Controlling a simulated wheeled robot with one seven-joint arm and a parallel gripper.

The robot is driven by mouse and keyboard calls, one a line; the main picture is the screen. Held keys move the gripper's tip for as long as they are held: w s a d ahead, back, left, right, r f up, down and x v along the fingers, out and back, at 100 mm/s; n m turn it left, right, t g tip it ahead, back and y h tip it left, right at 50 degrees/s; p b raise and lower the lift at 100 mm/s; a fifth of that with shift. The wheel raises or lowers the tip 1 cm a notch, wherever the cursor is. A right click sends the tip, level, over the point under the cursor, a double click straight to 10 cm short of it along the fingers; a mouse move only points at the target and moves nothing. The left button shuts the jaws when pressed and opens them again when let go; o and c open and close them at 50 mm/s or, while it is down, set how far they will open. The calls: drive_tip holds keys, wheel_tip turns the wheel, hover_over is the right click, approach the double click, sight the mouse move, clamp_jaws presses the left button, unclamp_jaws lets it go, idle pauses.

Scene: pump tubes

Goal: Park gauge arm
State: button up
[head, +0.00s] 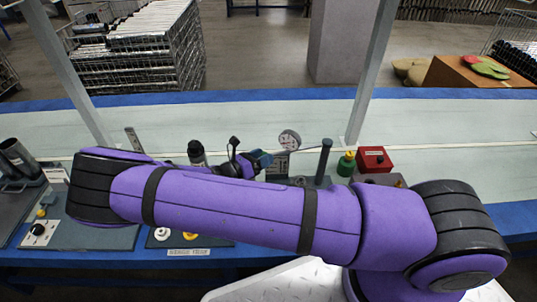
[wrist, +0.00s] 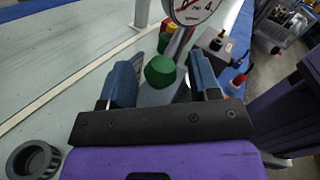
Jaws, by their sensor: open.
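The round white-faced gauge (head: 289,139) stands just right of my gripper (head: 262,158) in the head view. In the wrist view the gauge (wrist: 192,8) is at the top edge, partly cut off, with a grey bar (wrist: 178,45) running down from it. A green ball knob (wrist: 160,72) shows between the two blue fingers of my gripper (wrist: 165,80). The fingers are apart, with space on both sides of the knob. I cannot tell whether the knob is on the gauge's bar. My purple arm hides much of the bench below the gauge in the head view.
A dark upright post (head: 324,160), a green bottle with a yellow cap (head: 347,164) and a red box (head: 374,158) stand right of the gauge. A black cylinder (head: 197,153) stands left of it. The pale bench strip behind (head: 230,118) is mostly clear.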

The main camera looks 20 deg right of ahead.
drive_tip(key=shift+x, duration=1.35)
drive_tip(key=shift+c, duration=0.3)
clamp_jaws()
drive_tip(key=shift+w, duration=0.15)
